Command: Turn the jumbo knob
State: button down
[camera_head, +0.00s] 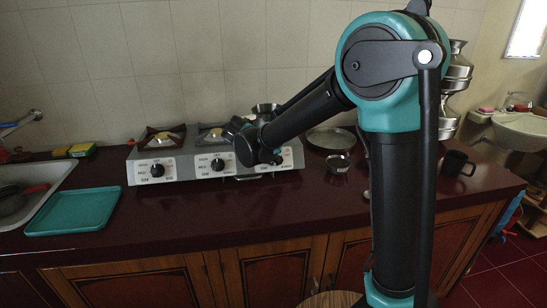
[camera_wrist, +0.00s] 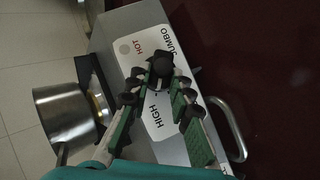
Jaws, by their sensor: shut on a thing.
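The jumbo knob (camera_wrist: 160,64) is a black knob on the stove's white panel, beside the printed words JUMBO, HOT and HIGH. My gripper (camera_wrist: 160,76) is at the panel with its two fingers on either side of the knob, shut on it. The knob's lower part is partly hidden between the fingertips. In the head view my arm reaches down to the right end of the stove (camera_head: 186,166), and my gripper hides the jumbo knob there.
Two other black knobs, the left one (camera_head: 157,170) and the middle one (camera_head: 218,164), sit on the same front. A steel pot (camera_wrist: 66,112) stands on the stove. A metal handle bar (camera_wrist: 239,140) runs beside the panel. A teal tray (camera_head: 72,211) and a black mug (camera_head: 454,163) are on the counter.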

jog(key=shift+n, duration=0.3)
dwell(0.4)
jog(key=c, duration=1.4)
grip_release()
jog(key=shift+o, duration=0.2)
jog(key=v, duration=1.2)
jog(key=shift+s+f, duration=0.15)
jog(key=shift+f, duration=0.1)
jog(key=shift+a, duration=0.15)
